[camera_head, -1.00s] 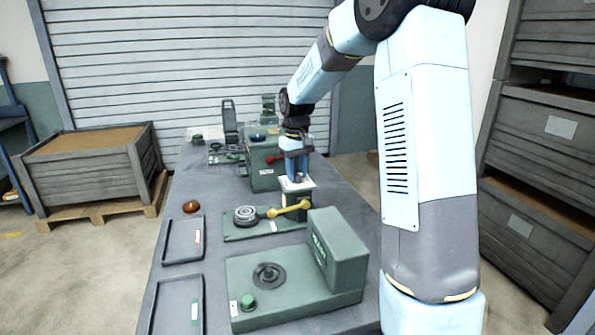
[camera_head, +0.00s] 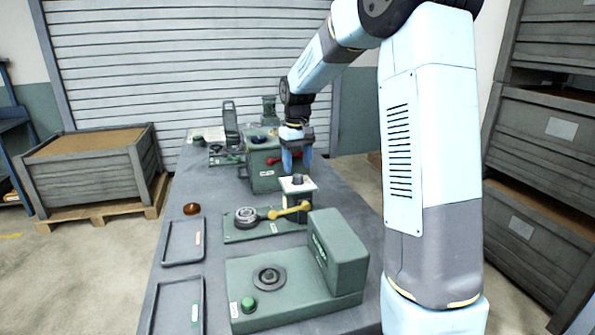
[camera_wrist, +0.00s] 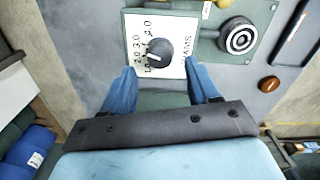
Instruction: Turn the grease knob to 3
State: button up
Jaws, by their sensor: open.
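The grease knob (camera_head: 298,179) is a dark round knob on a white dial plate (camera_head: 287,187) atop a dark block in the head view. In the wrist view the knob (camera_wrist: 160,53) shows with a small white mark at its lower left. The dial plate (camera_wrist: 178,24) carries printed numbers, 2.0, 3.0 and 4.0 among them, and the word GRAMS. I cannot tell exactly which number the mark meets. My gripper (camera_head: 297,166) is open and empty, pointing down above the knob, apart from it. Its blue fingers show in the wrist view (camera_wrist: 158,72), spread wider than the knob.
A yellow-handled lever (camera_head: 290,210) and a round ring fixture (camera_head: 245,216) sit beside the dial block. A green machine (camera_head: 290,285) stands in front, another green unit (camera_head: 262,178) behind. Trays (camera_head: 183,242) and an amber puck (camera_head: 191,208) lie at the left.

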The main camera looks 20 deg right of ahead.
aim_at(298, 176)
notch_tip(298, 176, up, 10)
jog(key=shift+r, duration=0.15)
jog(key=shift+s, duration=0.1)
dwell(0.4)
jog(key=s+r+m+t, duration=0.1)
jog(key=s+r+t, duration=0.1)
jog(key=s, duration=0.8)
jog(key=s+r+t, duration=0.1)
jog(key=s+r, duration=0.2)
jog(key=s, duration=0.6)
jog(key=s+f+m+t, duration=0.1)
jog(key=s+f, duration=0.2)
jog(key=s, duration=0.5)
jog(key=s+f+t, duration=0.1)
jog(key=s+f, duration=0.2)
jog(key=s, duration=0.5)
jog(key=shift+m+t, duration=0.3)
jog(key=shift+m, duration=0.1)
jog(key=shift+s+d, duration=0.1)
